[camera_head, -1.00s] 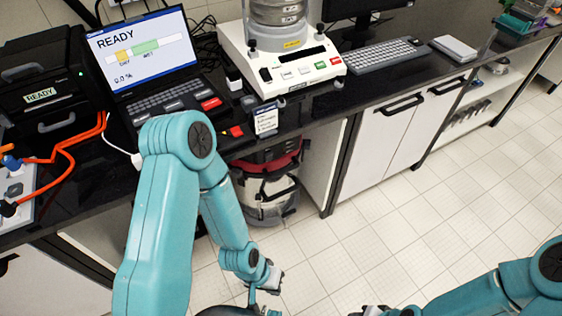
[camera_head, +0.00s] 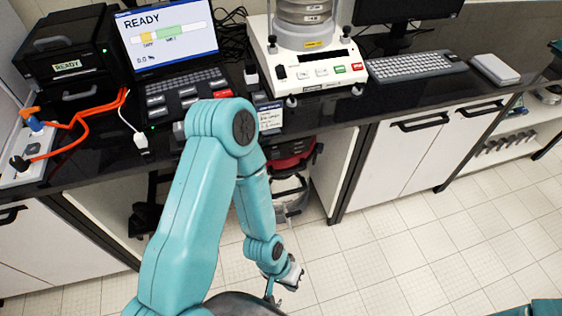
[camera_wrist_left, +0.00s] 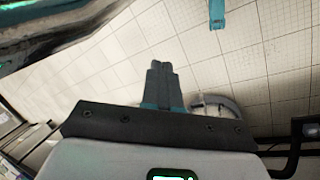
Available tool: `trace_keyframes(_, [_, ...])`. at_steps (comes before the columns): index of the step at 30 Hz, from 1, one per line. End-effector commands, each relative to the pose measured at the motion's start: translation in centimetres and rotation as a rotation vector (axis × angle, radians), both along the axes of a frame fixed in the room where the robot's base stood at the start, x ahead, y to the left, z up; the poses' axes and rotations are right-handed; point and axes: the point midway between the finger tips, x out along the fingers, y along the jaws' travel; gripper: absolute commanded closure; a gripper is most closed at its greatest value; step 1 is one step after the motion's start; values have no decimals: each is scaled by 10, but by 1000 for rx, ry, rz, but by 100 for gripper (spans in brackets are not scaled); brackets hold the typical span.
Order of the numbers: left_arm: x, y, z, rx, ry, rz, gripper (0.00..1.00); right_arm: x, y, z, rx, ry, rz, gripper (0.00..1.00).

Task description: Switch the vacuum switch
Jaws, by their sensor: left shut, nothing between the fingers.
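A vacuum cleaner with a red and black top (camera_head: 290,153) stands on the floor under the bench, in the open bay, partly hidden by my left arm. No vacuum switch can be told for sure; a panel with a dark square switch and plugs (camera_head: 33,145) lies at the left end of the bench. My left gripper (camera_head: 292,280) hangs low over the floor in front of the bench, apart from both. In the left wrist view the left gripper (camera_wrist_left: 162,66) is shut and empty, with floor tiles beyond it. My right gripper is out of view.
The black bench carries a laptop (camera_head: 172,43) reading READY, a black box (camera_head: 62,50), a sieve shaker (camera_head: 312,62), a keyboard (camera_head: 412,63) and a small sign (camera_head: 269,117). Orange cables (camera_head: 88,112) run to the panel. White cabinets (camera_head: 400,150) stand below; the tiled floor at right is clear.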

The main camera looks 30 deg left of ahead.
Motion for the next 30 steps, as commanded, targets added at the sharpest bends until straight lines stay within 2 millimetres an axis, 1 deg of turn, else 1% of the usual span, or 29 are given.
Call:
trace_keyframes(5, [0,0,0,0,0,0,100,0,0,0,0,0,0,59])
trace_keyframes(7, [2,0,-3,3,-9,-3,100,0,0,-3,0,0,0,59])
trace_keyframes(8, [6,1,-8,6,-23,-6,100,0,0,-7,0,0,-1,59])
trace_keyframes(11, [31,9,-37,41,-131,-37,100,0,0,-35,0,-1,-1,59])
trace_keyframes(12, [48,13,-53,70,-203,-61,100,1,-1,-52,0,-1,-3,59])
trace_keyframes(14, [82,22,-79,135,-338,-105,100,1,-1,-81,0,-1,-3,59])
trace_keyframes(15, [107,29,-96,195,-438,-138,100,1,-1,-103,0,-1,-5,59])
trace_keyframes(16, [126,36,-107,249,-514,-165,100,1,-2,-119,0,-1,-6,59])
trace_keyframes(17, [145,43,-117,309,-587,-194,100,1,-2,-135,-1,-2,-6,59])
trace_keyframes(18, [169,53,-126,398,-680,-230,100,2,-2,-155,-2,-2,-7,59])
trace_keyframes(20, [202,68,-137,546,-802,-283,100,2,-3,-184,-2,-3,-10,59])
trace_keyframes(21, [221,79,-142,655,-872,-315,100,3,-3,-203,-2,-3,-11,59])
trace_keyframes(23, [246,96,-147,831,-954,-360,100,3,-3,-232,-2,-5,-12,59])
trace_keyframes(24, [261,107,-148,957,-996,-387,100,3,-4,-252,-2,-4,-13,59])
trace_keyframes(25, [270,115,-149,1054,-1019,-406,100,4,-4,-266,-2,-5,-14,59])
trace_keyframes(26, [278,123,-149,1154,-1033,-423,100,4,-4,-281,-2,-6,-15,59])
trace_keyframes(27, [286,133,-149,1289,-1039,-442,100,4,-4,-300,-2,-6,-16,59])
trace_keyframes(30, [297,156,-144,1614,-996,-473,100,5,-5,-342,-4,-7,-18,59])
